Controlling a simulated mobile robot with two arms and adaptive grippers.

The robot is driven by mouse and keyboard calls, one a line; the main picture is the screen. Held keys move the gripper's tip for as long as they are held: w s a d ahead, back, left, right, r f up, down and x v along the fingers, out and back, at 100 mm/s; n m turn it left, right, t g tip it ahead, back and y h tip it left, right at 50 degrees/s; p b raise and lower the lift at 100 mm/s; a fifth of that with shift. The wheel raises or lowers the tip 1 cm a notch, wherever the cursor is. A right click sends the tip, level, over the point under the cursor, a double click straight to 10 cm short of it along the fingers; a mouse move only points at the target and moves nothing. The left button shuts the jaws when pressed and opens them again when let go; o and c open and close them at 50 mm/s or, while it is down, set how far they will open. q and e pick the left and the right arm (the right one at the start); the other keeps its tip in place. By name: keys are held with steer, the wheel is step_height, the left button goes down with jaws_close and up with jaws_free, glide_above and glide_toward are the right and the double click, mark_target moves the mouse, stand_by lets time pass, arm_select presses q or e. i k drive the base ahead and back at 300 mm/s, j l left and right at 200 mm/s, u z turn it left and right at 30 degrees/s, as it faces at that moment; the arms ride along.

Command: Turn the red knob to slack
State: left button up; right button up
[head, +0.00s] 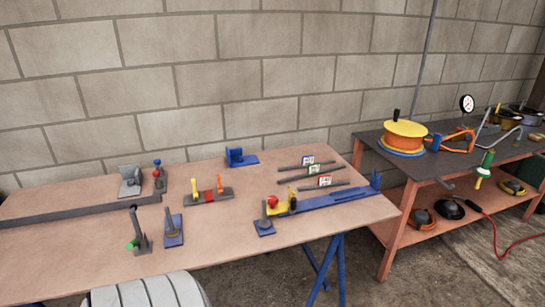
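A round red knob (272,201) sits by a yellow block (281,208) at the left end of a long blue rail (335,198) on the wooden table. A short dark lever on a blue base (264,228) stands just left of it. Smaller red parts show on a dark block (208,197) with yellow and orange uprights, and on a small post (157,175) with a blue top. Any slack marking is too small to read. Neither of my grippers is in view.
A blue bracket (241,158) and several lever stands (173,228) share the table (95,258). A dark-topped bench (369,137) with yellow and orange gear stands right. A pale ridged object (148,291) fills the bottom left.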

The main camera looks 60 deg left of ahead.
mark_target(271, 200)
steer(key=u, duration=1.5)
